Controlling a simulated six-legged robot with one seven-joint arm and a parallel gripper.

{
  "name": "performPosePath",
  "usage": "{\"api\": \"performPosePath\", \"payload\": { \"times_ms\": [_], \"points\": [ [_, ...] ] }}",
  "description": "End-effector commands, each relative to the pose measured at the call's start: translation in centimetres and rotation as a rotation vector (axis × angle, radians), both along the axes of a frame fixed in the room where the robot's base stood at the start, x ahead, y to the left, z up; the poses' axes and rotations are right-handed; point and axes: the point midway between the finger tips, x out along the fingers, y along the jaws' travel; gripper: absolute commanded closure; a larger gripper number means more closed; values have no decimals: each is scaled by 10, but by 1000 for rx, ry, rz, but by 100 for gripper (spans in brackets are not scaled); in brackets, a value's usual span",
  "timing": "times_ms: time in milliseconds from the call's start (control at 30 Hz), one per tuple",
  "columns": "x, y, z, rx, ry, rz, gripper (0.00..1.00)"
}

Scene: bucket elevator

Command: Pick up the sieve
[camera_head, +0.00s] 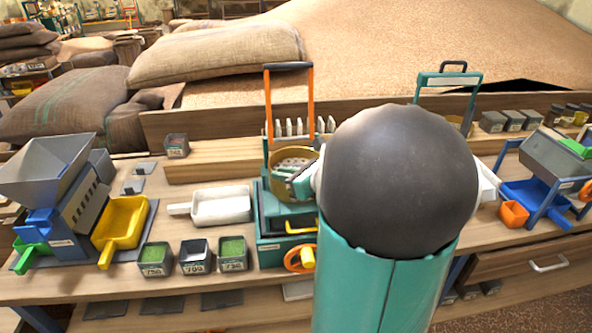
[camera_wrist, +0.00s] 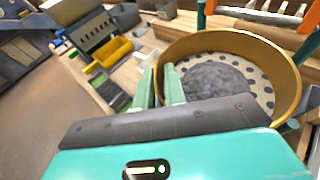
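The sieve (camera_head: 296,157) is a round pan with a gold-yellow rim and a perforated bottom. It sits in the teal machine (camera_head: 285,222) under an orange-legged frame. In the wrist view the sieve (camera_wrist: 283,62) fills the upper right, with a grey grainy heap (camera_wrist: 212,80) in it. My gripper (camera_wrist: 160,72) is at the left side of its rim. The two pale green fingers stand a narrow gap apart, one outside and one inside the rim. I cannot tell whether they press on it. In the head view my gripper (camera_head: 303,180) is partly hidden by my arm.
A white scoop (camera_head: 221,206) and several small labelled bins (camera_head: 194,257) stand left of the machine. A hopper unit with a yellow tray (camera_head: 122,224) is at the far left. The orange frame (camera_head: 268,110) rises over the sieve. A blue-framed machine (camera_head: 545,170) is at right.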

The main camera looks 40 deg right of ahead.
Motion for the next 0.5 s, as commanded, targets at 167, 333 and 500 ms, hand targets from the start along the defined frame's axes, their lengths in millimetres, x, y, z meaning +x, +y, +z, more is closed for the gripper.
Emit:
{"api": "performPosePath", "payload": {
  "times_ms": [167,333,500],
  "points": [
    [-1,0,-1,1,3,-1,100],
    [-1,0,-2,2,4,-1,100],
    [-1,0,-2,2,4,-1,100]
  ]
}}
